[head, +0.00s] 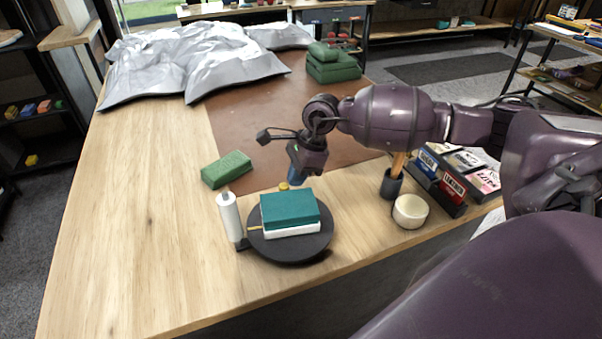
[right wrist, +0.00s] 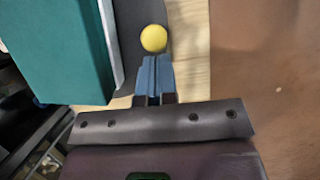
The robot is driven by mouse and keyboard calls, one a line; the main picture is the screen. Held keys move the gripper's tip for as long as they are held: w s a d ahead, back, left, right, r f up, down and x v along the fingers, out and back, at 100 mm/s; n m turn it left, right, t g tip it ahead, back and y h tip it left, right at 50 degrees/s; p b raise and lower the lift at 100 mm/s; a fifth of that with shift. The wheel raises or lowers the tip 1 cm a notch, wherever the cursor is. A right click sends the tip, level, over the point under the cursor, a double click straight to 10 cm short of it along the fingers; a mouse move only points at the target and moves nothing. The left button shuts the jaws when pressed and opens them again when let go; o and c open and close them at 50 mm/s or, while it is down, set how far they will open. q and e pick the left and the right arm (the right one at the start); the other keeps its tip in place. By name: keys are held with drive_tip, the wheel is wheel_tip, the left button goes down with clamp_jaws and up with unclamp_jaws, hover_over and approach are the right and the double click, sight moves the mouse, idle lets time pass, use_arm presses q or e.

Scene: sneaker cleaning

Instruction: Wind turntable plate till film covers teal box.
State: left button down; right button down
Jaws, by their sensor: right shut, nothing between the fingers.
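The teal box (head: 290,207) with a white lower part sits on the round black turntable plate (head: 290,250). A white film roll (head: 230,217) stands upright at the plate's left edge, with a small yellow strip (head: 255,229) between it and the box. I see no film over the teal faces in view. A yellow knob (head: 283,186) shows behind the box. My right gripper (head: 295,177) is shut and empty beside the knob; in the right wrist view its blue fingertips (right wrist: 154,62) are just below the yellow ball (right wrist: 153,38), and contact is unclear. My left gripper is not in view.
A green block (head: 226,169) lies behind the roll. A dark cup (head: 391,185), a cream round pot (head: 410,211) and a rack of small boxes (head: 440,180) stand to the right. Grey sheeting (head: 190,60) covers the far left. The table's front left is clear.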

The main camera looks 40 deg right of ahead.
idle(0.4)
drive_tip(key=shift+w+a+n+b, duration=0.15)
drive_tip(key=shift+n+b, duration=0.15)
drive_tip(key=shift+b, duration=0.05)
drive_tip(key=shift+w+a+f, duration=0.1)
drive_tip(key=shift+a, duration=0.05)
